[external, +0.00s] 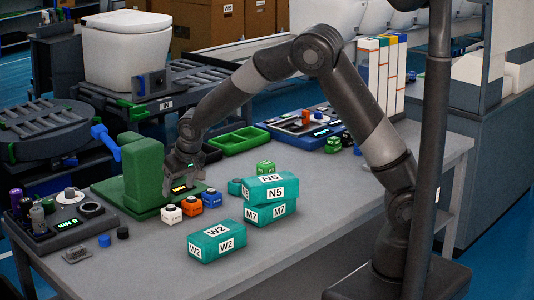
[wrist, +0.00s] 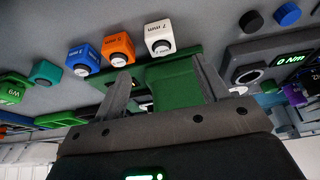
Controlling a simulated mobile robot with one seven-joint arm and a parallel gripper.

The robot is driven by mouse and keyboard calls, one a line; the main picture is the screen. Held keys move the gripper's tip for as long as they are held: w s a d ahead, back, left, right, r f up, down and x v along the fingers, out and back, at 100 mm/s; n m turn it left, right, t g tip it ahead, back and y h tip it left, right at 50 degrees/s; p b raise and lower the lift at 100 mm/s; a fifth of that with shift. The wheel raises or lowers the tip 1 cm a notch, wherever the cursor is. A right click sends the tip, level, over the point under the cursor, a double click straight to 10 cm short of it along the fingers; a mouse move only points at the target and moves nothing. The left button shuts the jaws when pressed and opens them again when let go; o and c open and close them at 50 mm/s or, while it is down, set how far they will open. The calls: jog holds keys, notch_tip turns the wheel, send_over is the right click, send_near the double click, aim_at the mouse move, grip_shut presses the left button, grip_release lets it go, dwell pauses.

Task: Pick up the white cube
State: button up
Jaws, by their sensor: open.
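The white cube (external: 171,214) sits on the grey table, at the left end of a short row with an orange cube (external: 192,205) and a blue cube (external: 212,198). In the wrist view the white cube (wrist: 160,40) has a "7 mm" label and a dark round knob, and lies beyond the fingertips. My gripper (external: 181,187) is behind the row, beside the green fixture (external: 142,172). In the wrist view my gripper (wrist: 160,72) is open, its two fingers apart with the green fixture seen between them. It is not touching the white cube.
Teal boxes W2 (external: 216,241), M7 (external: 270,212) and N5 (external: 264,188) stand to the right of the cubes. A green tray (external: 239,141) lies behind. A torque device (external: 66,220) is at the left. The table front between the small caps and W2 is clear.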

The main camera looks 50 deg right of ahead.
aim_at(172, 207)
jog(key=x, duration=1.1)
jog(key=shift+w, duration=0.25)
jog(key=shift+c, duration=0.2)
jog(key=shift+r, duration=0.1)
jog(key=c, duration=1.1)
